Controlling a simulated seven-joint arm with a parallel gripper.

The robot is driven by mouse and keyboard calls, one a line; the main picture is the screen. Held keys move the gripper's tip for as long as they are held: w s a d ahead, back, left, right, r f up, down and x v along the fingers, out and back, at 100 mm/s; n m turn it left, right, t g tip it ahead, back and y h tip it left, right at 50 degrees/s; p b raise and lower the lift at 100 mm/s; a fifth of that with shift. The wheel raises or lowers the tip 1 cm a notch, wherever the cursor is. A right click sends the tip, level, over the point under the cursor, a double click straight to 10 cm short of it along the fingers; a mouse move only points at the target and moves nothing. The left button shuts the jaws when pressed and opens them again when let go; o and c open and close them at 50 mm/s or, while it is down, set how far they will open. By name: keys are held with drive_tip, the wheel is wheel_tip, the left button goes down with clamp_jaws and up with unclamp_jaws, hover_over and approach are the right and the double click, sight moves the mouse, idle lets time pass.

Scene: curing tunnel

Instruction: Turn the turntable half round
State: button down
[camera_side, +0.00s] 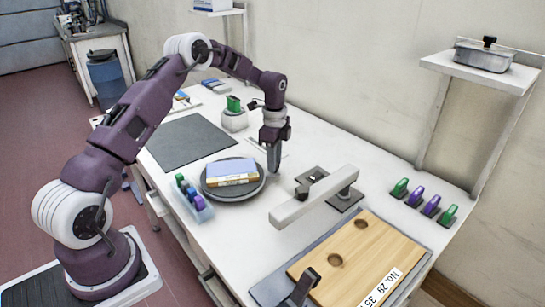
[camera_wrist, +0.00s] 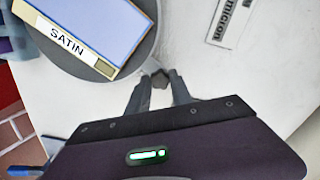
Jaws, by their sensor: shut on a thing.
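The turntable (camera_side: 250,191) is a round dark grey disc on the white table; part of it also shows in the wrist view (camera_wrist: 82,69). A flat box (camera_side: 232,168) with a blue top lies on it; its pale side reads "SATIN" in the wrist view (camera_wrist: 100,22). My gripper (camera_side: 274,169) points down at the turntable's right edge. In the wrist view my gripper (camera_wrist: 160,82) is shut on a small dark grey piece, seemingly a knob at the turntable's rim. The fingers hide most of this piece.
A pale blue tray (camera_side: 204,214) with small coloured items stands close left of the turntable. A long grey bar (camera_side: 310,198) on a dark base stands to the right. A wooden board (camera_side: 365,245) and several green and purple items (camera_side: 416,196) lie further right. A dark mat (camera_side: 188,140) lies behind.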

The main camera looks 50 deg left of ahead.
drive_tip(key=shift+s+d+m, duration=0.65)
drive_tip(key=shift+d+m, duration=0.25)
drive_tip(key=shift+m, duration=0.05)
drive_tip(key=shift+s+d+m, duration=0.65)
drive_tip(key=shift+d+m, duration=0.2)
drive_tip(key=shift+m, duration=0.1)
drive_tip(key=shift+s+d+m, duration=0.6)
drive_tip(key=shift+s+m, duration=0.3)
drive_tip(key=shift+m, duration=0.1)
drive_tip(key=shift+s+d+m, duration=0.55)
drive_tip(key=shift+s+m, duration=0.35)
drive_tip(key=shift+m, duration=0.1)
drive_tip(key=shift+s+d+m, duration=0.25)
drive_tip(key=shift+s+m, duration=0.4)
drive_tip(key=shift+s, duration=0.1)
drive_tip(key=shift+s+d+m, duration=0.2)
drive_tip(key=shift+s+m, duration=0.45)
drive_tip(key=shift+s, duration=0.1)
drive_tip(key=shift+s+d+m, duration=0.1)
drive_tip(key=shift+s+m, duration=0.9)
drive_tip(key=shift+s, duration=0.25)
drive_tip(key=c, duration=1.1)
unclamp_jaws()
drive_tip(key=shift+c, duration=0.2)
